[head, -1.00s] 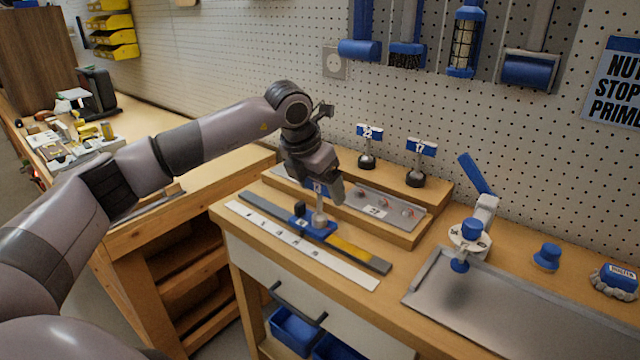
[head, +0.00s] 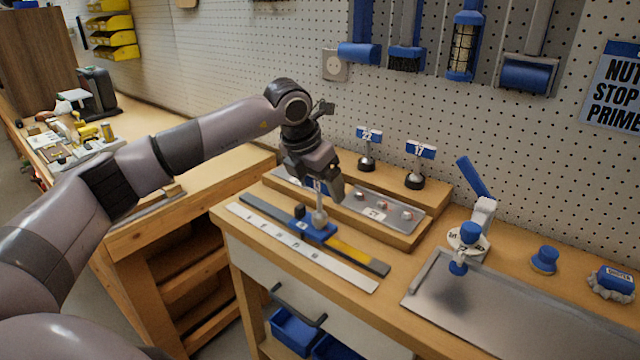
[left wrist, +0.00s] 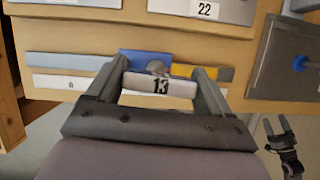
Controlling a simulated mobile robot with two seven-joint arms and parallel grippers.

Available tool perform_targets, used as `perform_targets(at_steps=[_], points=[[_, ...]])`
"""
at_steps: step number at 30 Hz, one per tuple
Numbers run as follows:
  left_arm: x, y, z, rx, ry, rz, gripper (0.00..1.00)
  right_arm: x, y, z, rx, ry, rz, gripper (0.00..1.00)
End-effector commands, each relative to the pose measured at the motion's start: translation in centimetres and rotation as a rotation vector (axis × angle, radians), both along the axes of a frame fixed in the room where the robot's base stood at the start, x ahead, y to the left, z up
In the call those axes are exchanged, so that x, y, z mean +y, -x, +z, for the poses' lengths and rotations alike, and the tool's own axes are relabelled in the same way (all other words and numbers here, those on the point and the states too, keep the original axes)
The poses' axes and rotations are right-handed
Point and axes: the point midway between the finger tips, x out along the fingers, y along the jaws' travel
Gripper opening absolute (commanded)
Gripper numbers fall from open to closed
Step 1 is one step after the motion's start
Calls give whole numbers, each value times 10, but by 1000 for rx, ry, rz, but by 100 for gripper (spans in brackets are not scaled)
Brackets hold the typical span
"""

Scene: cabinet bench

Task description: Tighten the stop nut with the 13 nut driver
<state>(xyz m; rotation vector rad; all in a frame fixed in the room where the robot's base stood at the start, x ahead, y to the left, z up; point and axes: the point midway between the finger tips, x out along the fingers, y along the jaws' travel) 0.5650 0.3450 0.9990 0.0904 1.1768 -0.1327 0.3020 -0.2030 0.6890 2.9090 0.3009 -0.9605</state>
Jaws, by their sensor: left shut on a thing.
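The 13 nut driver (head: 320,216) stands upright on the blue stop block (head: 322,236), with its head low at the block. Its white tag marked 13 (left wrist: 160,86) lies between the fingers in the left wrist view. My left gripper (head: 323,190) is shut on the driver's upper part, pointing down. The stop block sits on a grey and yellow rail (head: 358,256) and also shows in the left wrist view (left wrist: 140,57). The stop nut is hidden under the driver. My right gripper (left wrist: 277,125) shows small in the left wrist view, its fingers apart and empty.
Drivers tagged 22 (head: 367,162) and 17 (head: 415,178) stand on the raised wooden step behind. A white ruler strip (head: 300,248) lies at the front edge. A metal tray (head: 520,315) is at right.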

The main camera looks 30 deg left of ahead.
Motion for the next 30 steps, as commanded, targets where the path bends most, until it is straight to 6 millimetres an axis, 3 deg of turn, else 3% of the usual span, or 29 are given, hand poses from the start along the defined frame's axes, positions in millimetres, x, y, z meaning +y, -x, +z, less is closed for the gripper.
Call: perform_targets(at_steps=[21,30], points=[[0,0,32,-2,0,0,40,0,0,23,0,0,0,77],[0,0,34,-2,0,0,40,0,0,24,0,0,0,77]])
